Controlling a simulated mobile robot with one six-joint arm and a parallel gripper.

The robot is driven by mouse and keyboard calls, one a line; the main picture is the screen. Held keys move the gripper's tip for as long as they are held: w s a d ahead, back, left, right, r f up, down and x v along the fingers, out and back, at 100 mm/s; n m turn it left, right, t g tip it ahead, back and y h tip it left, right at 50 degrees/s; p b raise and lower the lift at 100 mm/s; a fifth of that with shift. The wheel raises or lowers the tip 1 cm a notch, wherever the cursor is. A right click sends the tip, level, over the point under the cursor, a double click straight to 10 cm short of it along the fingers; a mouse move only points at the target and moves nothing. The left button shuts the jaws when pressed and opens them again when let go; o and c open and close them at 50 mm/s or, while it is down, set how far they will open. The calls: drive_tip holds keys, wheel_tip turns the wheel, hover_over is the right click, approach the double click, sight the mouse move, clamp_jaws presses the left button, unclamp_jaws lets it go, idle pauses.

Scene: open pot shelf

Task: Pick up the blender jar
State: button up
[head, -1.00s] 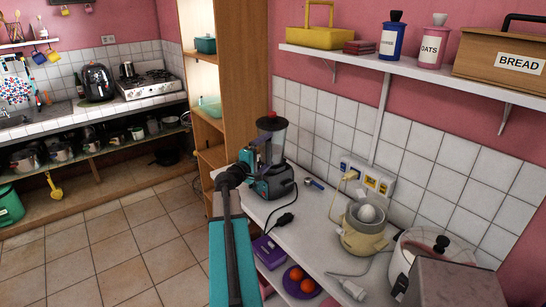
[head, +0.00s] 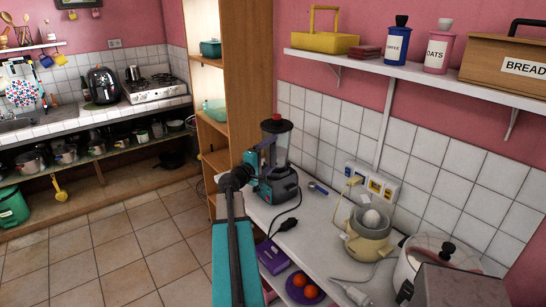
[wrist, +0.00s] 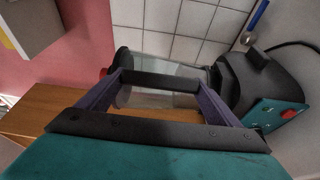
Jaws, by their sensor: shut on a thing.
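The blender jar (head: 282,146), clear with a dark lid and a red part at its top, stands upright above the dark blender base (head: 281,186) on the white counter. My gripper (head: 262,156) reaches in from the left and is shut on the jar. In the wrist view the clear jar (wrist: 170,68) lies sideways in the picture behind my gripper's frame (wrist: 147,82), with the base (wrist: 262,90) to its right. I cannot tell any gap between jar and base. My gripper hides part of the jar.
A wooden shelf unit (head: 250,70) stands close behind the blender. A cream juicer (head: 368,238) and a white cooker (head: 432,258) stand to the right on the counter. A black plug (head: 288,224) lies in front. A wall shelf (head: 400,69) with canisters hangs above.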

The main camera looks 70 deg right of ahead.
sight(271, 133)
drive_tip(key=shift+r+b, duration=1.2)
drive_tip(key=shift+r, duration=3.45)
